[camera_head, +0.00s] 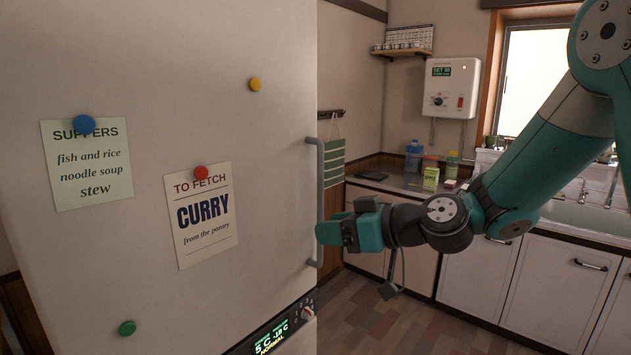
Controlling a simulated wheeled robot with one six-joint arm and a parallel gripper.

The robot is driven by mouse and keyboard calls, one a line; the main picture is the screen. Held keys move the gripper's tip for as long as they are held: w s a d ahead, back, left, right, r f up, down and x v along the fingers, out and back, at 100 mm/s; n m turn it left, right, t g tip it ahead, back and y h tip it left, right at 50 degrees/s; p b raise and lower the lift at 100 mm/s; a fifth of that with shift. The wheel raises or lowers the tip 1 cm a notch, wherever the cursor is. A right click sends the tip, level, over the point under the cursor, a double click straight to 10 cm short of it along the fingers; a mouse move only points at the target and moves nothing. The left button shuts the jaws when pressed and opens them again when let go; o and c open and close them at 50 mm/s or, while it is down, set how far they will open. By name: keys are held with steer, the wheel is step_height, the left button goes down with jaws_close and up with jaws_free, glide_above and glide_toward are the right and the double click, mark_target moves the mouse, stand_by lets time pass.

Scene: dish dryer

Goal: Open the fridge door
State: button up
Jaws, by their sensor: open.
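The fridge door (150,250) is a large pale panel filling the left of the view; it looks shut. Its grey vertical bar handle (320,180) runs along the right edge of the door. My gripper (321,233), teal and dark grey, reaches in from the right at the lower part of the handle and hides a piece of it. Its fingers are open. I cannot tell whether the bar is between the fingers or whether they touch it.
A control panel (272,338) with a lit display sits low on the fridge. Notes and magnets are on the door. Behind, a counter (395,184) holds bottles and a green carton (431,179), with white cabinets (478,275) below. Wooden floor (400,335) shows clear right of the fridge.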

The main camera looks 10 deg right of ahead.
steer(key=w+d+m+t+h, duration=0.3)
steer(key=w+d+t, duration=0.4)
steer(key=d, duration=0.4)
steer(key=f+p+x, duration=0.1)
steer(key=p+x, duration=1)
steer(key=x, duration=0.6)
steer(key=shift+w+a+f+g, duration=0.2)
steer(key=shift+w+f+g, duration=0.05)
steer(key=shift+w+g, duration=0.15)
steer(key=shift+s, duration=0.1)
jaws_close()
